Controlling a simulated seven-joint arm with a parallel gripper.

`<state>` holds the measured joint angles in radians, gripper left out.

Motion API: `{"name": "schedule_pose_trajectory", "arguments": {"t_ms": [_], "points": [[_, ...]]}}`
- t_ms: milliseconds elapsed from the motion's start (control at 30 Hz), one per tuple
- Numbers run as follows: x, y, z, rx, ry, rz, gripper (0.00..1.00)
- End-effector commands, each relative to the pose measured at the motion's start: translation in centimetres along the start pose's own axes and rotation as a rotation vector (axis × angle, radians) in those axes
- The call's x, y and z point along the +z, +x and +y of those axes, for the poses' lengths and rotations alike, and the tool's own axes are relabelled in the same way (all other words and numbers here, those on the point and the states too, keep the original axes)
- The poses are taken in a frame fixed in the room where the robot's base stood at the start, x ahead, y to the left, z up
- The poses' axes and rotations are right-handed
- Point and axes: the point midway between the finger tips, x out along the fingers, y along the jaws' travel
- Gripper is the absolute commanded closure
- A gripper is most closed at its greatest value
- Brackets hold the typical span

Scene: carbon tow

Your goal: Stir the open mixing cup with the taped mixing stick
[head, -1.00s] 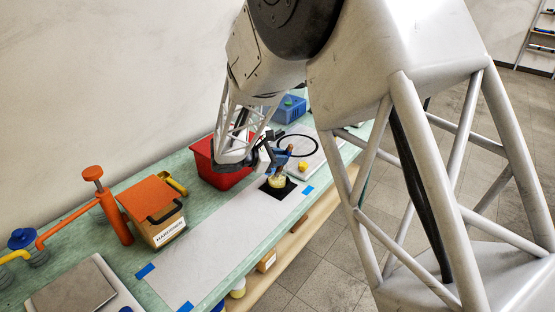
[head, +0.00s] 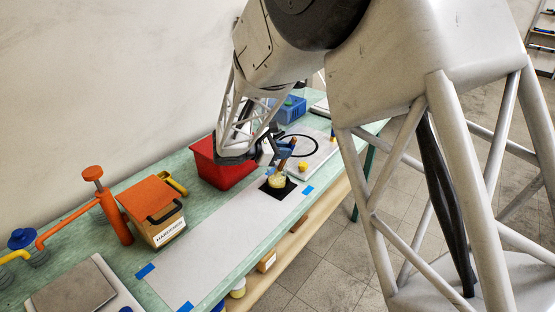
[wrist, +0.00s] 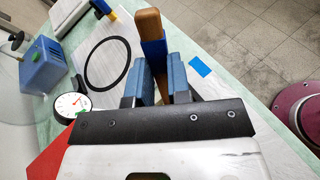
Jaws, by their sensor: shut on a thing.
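The mixing cup (head: 277,181) is small and pale yellow, and stands on a black square mat (head: 287,189) on the bench. My gripper (head: 280,155) is over the cup. In the wrist view its two blue-padded fingers (wrist: 159,80) are shut on the mixing stick (wrist: 148,24), a wooden stick with a blue tape band. In the head view the stick (head: 291,141) leans, its top rising to the right above the fingers. Its lower part runs down to the cup; how deep it sits inside is hidden. In the wrist view the cup is hidden behind my gripper.
A red bin (head: 222,176) stands close to the left of my gripper. A blue box (head: 291,108), a black ring (head: 298,146) and a dial gauge (wrist: 72,106) are beyond. An orange-lidded hardener box (head: 153,205) and orange pump (head: 115,215) stand nearer left.

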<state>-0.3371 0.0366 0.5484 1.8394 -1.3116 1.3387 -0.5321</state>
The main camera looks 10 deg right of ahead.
Motion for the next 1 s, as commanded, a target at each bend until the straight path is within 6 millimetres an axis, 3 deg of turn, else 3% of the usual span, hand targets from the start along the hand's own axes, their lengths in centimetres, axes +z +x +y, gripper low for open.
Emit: {"name": "schedule_pose_trajectory", "arguments": {"t_ms": [1000], "points": [[5.7,-0.3,0.0,0.000,0.001,0.000,1.00]]}}
